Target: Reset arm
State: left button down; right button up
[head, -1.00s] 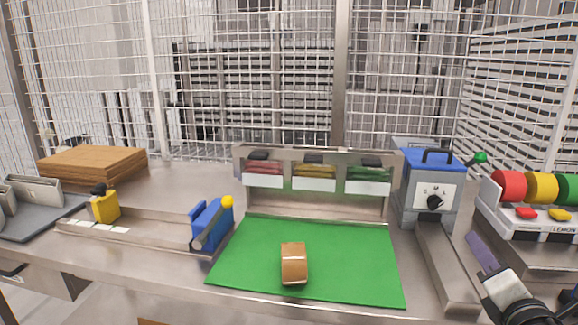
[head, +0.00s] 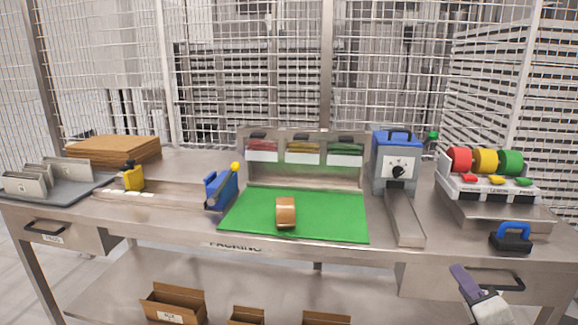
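My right gripper (head: 466,281) shows at the bottom right in the head view, in front of the bench's right drawer. Its purple finger points up and left, clear of the things on the bench top. I see it from the side, so its opening is hidden. My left gripper is out of view.
A blue-topped machine (head: 394,160) with a chute stands right of the mat. Farther right are red, yellow and green rolls (head: 486,160) and a blue-handled tool (head: 512,237). Left are a blue tape dispenser (head: 219,188) and cardboard sheets (head: 115,148). Open boxes (head: 174,303) sit below.

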jog(key=s+a+f+m+g+y, duration=0.2)
jog(key=s+a+f+m, duration=0.3)
jog(key=f, duration=0.6)
jog(key=s+a+f+m+g+y, duration=0.2)
jog(key=s+a+f+m+g, duration=0.15)
jog(key=s+a+f, duration=0.45)
jog(key=s+a+f+m+g+y, duration=0.1)
jog(key=s+a+f+m+y, duration=0.1)
jog(key=s+a+f+m, duration=0.6)
jog(key=s+f+m, duration=0.3)
jog(key=f, duration=0.1)
jog(key=shift+s+a+g, duration=0.15)
jog(key=shift+a+g, duration=0.2)
